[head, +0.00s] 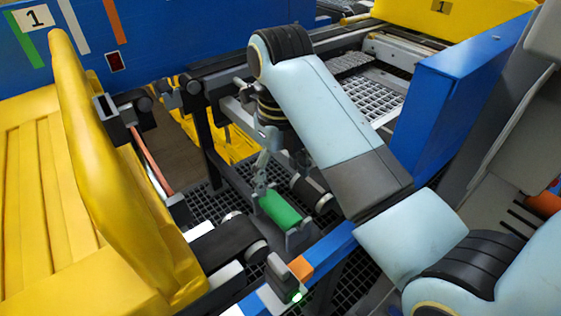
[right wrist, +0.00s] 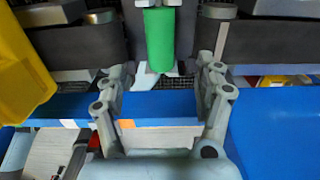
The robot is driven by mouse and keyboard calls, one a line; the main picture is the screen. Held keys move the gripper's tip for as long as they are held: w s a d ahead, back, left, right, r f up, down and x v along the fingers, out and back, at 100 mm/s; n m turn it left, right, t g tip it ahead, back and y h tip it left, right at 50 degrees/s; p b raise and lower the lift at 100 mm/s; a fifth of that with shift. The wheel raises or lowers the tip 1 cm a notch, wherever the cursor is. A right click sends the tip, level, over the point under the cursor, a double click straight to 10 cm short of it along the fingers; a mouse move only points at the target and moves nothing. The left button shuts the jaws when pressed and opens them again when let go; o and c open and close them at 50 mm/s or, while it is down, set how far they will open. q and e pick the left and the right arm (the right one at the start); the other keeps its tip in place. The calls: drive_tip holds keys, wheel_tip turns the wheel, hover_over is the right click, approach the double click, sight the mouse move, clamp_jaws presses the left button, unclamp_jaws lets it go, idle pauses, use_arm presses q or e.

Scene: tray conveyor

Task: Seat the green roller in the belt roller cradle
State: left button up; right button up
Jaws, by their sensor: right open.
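The green roller (head: 280,209) lies in the gap between two black belt ends, at the grey belt roller cradle (head: 298,238). A grey bracket stands at its near end; I cannot tell whether both ends sit fully down. In the right wrist view the roller (right wrist: 159,42) shows upright in the picture, beyond the fingertips and between their lines. My right gripper (head: 262,178) is at the far end of the roller in the head view. In the right wrist view its fingers (right wrist: 165,78) are spread wide with nothing between them. My left gripper is not seen.
A black belt end (head: 229,243) lies left of the roller, and another (head: 310,190) lies right. A blue rail (head: 333,245) with an orange patch runs in front. A yellow guard (head: 110,160) stands left, and a blue panel (head: 450,95) stands right.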

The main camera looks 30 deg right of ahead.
wheel_tip(320, 180, up, 3)
drive_tip(key=shift+f, duration=0.1)
idle(0.5)
